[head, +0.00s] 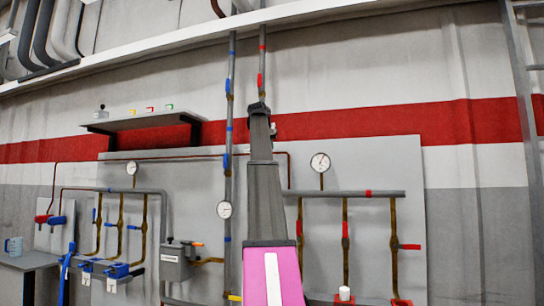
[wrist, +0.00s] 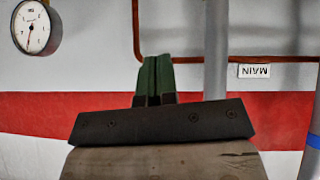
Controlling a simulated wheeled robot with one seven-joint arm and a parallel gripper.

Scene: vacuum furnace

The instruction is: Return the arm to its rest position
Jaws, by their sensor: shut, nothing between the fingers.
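My arm stands raised in the middle of the head view, its grey and pink links pointing up in front of the piping wall. My gripper (head: 258,108) is at its top end, small and dark, against the red wall stripe. In the wrist view the two green fingers of my gripper (wrist: 157,64) lie side by side with no gap. Nothing is held between them. A copper pipe and a grey pipe (wrist: 217,50) show behind the fingers; I cannot tell how far off they are.
A shelf (head: 145,121) with small items is on the wall at left. Gauges (head: 320,162) and valve pipes (head: 346,240) flank my arm. A ladder-like frame (head: 524,110) is at right. A MAIN label (wrist: 254,71) appears upside down.

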